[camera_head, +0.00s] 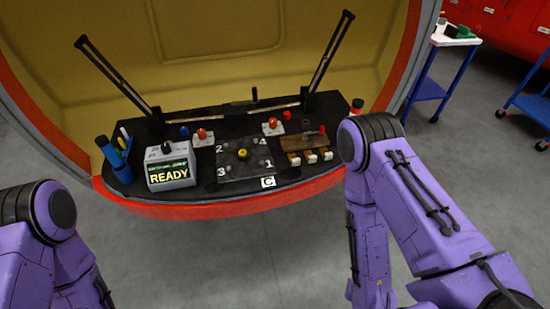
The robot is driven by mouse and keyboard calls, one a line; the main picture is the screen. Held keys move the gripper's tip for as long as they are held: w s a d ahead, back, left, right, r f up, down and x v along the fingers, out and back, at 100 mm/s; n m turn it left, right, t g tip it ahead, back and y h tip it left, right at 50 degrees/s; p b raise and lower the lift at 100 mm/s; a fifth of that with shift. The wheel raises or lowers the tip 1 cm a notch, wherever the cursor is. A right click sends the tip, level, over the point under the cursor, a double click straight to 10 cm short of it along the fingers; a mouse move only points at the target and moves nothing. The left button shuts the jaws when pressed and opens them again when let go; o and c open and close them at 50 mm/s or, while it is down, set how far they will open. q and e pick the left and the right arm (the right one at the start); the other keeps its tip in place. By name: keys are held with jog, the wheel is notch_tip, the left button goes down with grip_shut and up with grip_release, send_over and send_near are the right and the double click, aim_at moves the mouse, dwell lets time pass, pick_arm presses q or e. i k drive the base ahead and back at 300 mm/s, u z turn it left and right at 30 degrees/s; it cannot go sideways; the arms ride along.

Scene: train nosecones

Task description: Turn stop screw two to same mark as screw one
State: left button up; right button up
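A black shelf inside the train nosecone carries a dark plate (234,172) marked 1, 2 and 3, with a yellow-topped knob (242,153) near its middle. Small round pieces sit by the numbers. They may be the stop screws, but their marks are too small to read. A left red knob (202,135) and a right red knob (271,126) stand on white bases behind the plate. My purple left arm is at the lower left and my purple right arm at the right. Neither gripper shows.
A grey box (170,175) with a screen reading READY stands left of the plate. Blue holders with pens (112,152) are at the shelf's left end. A wooden block with white-ended pieces (308,157) is right of the plate. Two black bars rise behind. A blue cart (428,88) stands back right.

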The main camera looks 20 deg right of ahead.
aim_at(201, 132)
jog(key=z, duration=0.3)
jog(key=k, duration=0.45)
jog(key=u, duration=0.9)
jog(key=i, duration=1.4)
jog(key=z, duration=0.6)
